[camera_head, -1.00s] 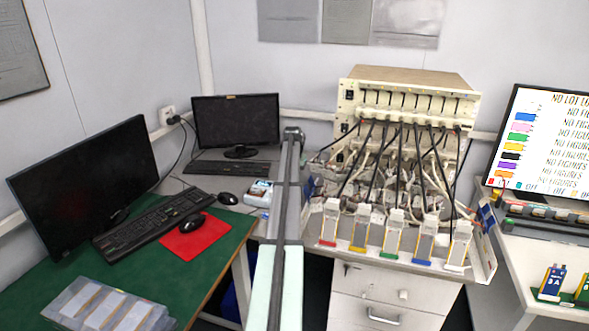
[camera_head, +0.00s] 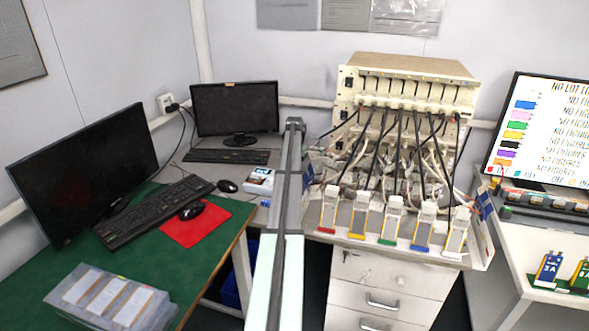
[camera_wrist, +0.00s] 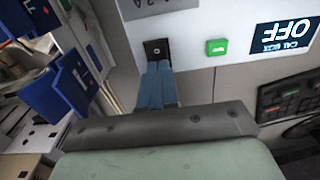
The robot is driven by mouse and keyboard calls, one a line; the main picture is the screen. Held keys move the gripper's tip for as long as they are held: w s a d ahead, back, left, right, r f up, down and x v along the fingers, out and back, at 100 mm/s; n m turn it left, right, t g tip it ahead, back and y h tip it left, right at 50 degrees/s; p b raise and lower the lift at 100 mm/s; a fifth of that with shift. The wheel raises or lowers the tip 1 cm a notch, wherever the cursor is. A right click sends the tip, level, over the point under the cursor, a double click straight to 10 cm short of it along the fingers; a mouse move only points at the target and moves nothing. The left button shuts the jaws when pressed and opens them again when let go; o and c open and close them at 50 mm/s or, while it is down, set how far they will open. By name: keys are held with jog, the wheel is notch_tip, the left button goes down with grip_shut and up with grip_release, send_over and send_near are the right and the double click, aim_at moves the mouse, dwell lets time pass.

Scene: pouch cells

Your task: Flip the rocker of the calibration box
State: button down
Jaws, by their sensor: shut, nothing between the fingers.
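In the wrist view the calibration box is a white box (camera_wrist: 190,22) with a dark screen (camera_wrist: 283,37) reading "CAL BOX OFF" upside down. A small black rocker (camera_wrist: 157,49) sits on its face, left of a green lamp or button (camera_wrist: 216,47). My gripper (camera_wrist: 157,68) is shut and empty. Its bluish fingertips point at the rocker and overlap its lower edge in the picture; I cannot tell whether they touch. In the head view my arm reaches away from the camera, and its fingertips do not show.
In the wrist view blue panels (camera_wrist: 57,90) stand close on the left, and a dark panel (camera_wrist: 288,97) is at the right. The head view shows a cabinet rack (camera_head: 405,85) with cables, a row of pouch cells in front, and a green desk (camera_head: 60,262) with a monitor (camera_head: 85,170).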

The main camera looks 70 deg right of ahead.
jog(key=shift+d+f, duration=0.2)
jog(key=shift+f, duration=0.3)
jog(key=shift+a, duration=1.05)
notch_tip(320, 180, up, 15)
jog(key=shift+d, duration=0.3)
jog(key=shift+a, duration=0.1)
jog(key=shift+a+r+h, duration=0.1)
jog(key=shift+a+h, duration=0.4)
jog(key=shift+h, duration=0.2)
